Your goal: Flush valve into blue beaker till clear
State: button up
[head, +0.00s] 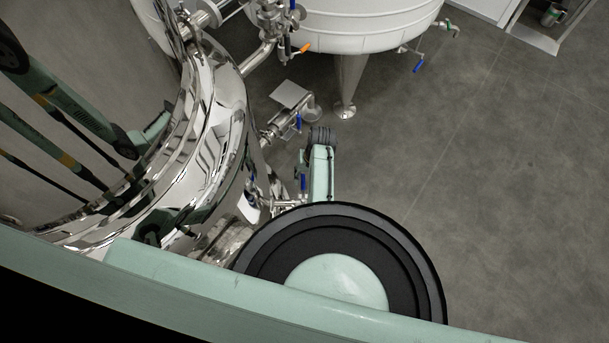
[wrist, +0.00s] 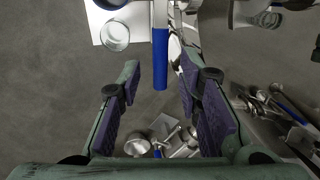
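My gripper (wrist: 159,75) is open in the wrist view, with dark purple pads on its two fingers. A valve's blue lever handle (wrist: 160,58) hangs between the fingertips, with a visible gap to each finger. A round clear glass vessel (wrist: 115,36) stands on a white surface left of the handle; I cannot tell whether it is the blue beaker, and no blue beaker is plainly visible. In the head view a blue handle (head: 303,183) shows beside the end of my arm; the gripper is mostly hidden there. Any liquid is too small to tell.
The polished steel tank (head: 215,130) stands close on the left, mirroring my arm. A white tank (head: 350,22) on legs is behind, with an orange-handled valve (head: 303,48). Steel fittings (wrist: 137,145) lie below the gripper.

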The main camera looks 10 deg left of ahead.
jog(key=shift+c, duration=0.4)
grip_shut()
dwell(0.6)
